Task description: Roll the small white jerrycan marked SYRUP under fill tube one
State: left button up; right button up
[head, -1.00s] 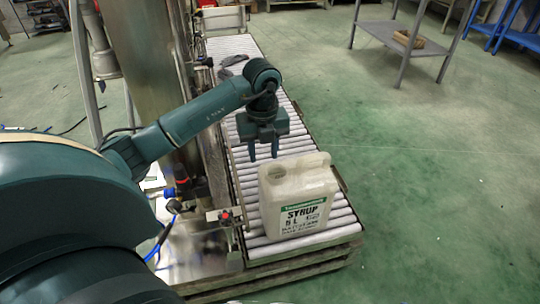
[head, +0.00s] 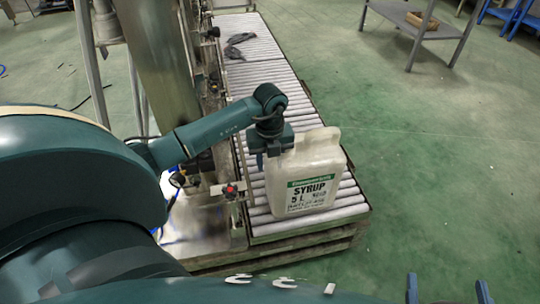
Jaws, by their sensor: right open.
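The small white jerrycan (head: 303,171) with a green-banded SYRUP 5 L label stands upright near the close end of the roller conveyor (head: 262,222). My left gripper (head: 268,160) is low at the can's far left top corner, pointing down. One finger shows just left of the can; the can hides the other, so its opening is unclear. Whether it touches the can is also unclear. My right gripper (head: 447,290) is open and empty at the bottom right edge, over the floor. I cannot make out fill tube one.
A steel column (head: 150,60) stands along the conveyor's left side. A red-knobbed bracket (head: 231,190) sits at the conveyor's left edge beside the can. A dark cloth-like item (head: 236,46) lies on the far rollers. Open floor and a grey shelf (head: 400,20) are to the right.

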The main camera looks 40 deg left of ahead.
pick_arm(q)
jog(key=shift+c, duration=0.4)
grip_shut()
jog(key=shift+o, duration=0.4)
grip_release()
notch_tip(320, 180, up, 13)
jog(key=p, duration=0.3)
jog(key=shift+r+p, duration=0.15)
jog(key=shift+p, duration=0.25)
pick_arm(e)
jog(key=g, duration=0.1)
jog(key=d+m+g+h, duration=0.1)
jog(key=shift+s+f+g+h, duration=0.1)
jog(key=shift+s+g+h, duration=0.2)
jog(key=shift+s, duration=0.05)
